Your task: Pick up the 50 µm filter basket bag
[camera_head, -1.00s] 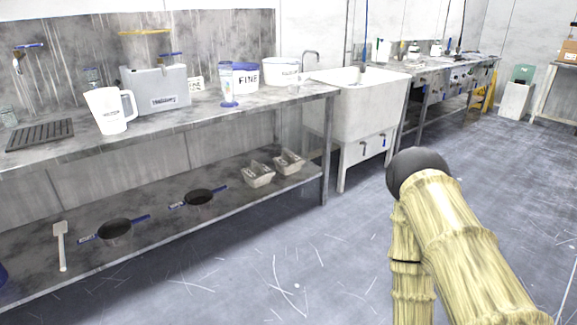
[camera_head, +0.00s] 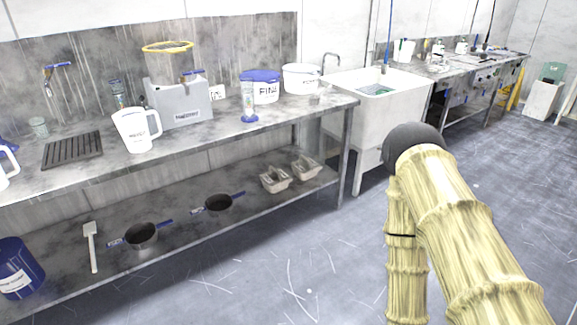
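A basket bag with a yellow rim (camera_head: 167,47) stands up out of a grey box (camera_head: 180,104) on the metal bench, against the stained back wall. Below the rim, its body looks pale and see-through, and its lower part is hidden inside the box. No 50 µm marking can be read, so I cannot tell whether it is the named bag. My arm shows at the right as pale yellow, jointed covering with a dark rounded elbow, well apart from the bag. My gripper is out of view.
The bench (camera_head: 205,135) holds a white jug (camera_head: 134,130), a black drain rack (camera_head: 73,150), a tub marked FINE (camera_head: 262,88) and a white tub (camera_head: 302,79). Pans stand on the lower shelf. A white sink (camera_head: 375,105) adjoins. The floor before the bench is clear.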

